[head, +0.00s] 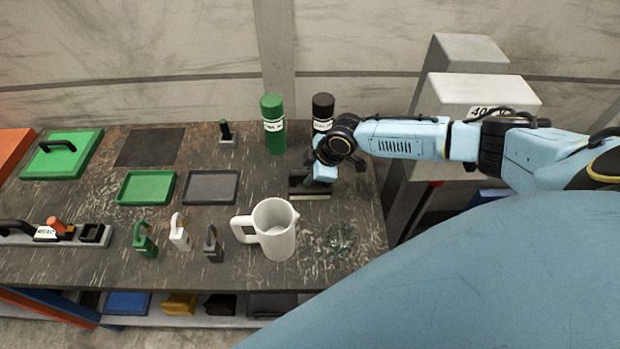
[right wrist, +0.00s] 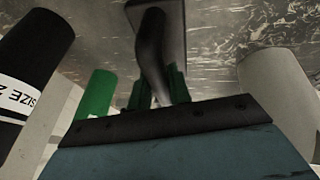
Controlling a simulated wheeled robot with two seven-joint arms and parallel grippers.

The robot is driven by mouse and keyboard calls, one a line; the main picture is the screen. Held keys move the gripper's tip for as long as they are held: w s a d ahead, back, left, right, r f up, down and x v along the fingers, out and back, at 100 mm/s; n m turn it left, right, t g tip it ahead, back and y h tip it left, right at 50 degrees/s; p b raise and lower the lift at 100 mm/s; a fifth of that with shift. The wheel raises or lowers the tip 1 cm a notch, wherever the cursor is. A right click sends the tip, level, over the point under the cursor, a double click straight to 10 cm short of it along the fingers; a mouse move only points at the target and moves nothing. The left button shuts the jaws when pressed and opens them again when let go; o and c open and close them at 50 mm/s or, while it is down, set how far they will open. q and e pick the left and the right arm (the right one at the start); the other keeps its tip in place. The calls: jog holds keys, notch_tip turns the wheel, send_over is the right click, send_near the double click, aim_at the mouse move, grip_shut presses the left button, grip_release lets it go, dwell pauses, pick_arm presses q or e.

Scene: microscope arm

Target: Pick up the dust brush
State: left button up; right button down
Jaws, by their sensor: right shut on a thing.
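The dust brush (head: 310,194) is a dark flat block with a pale lower edge, near the right end of the table in the head view. Its curved black handle (right wrist: 151,45) shows in the right wrist view, with the block at the top of the picture. I cannot tell whether the block touches the table. The arm hides part of the brush. My left gripper is not in view.
A green bottle (head: 273,128) and a black bottle (head: 322,108) stand behind the brush. A white pitcher (head: 275,232) stands in front, left of it. Grey cabinets (head: 470,95) stand beyond the table's right edge.

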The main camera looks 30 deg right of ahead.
jog(key=shift+r, duration=0.15)
notch_tip(320, 180, up, 10)
jog(key=shift+f, duration=0.1)
dwell(0.3)
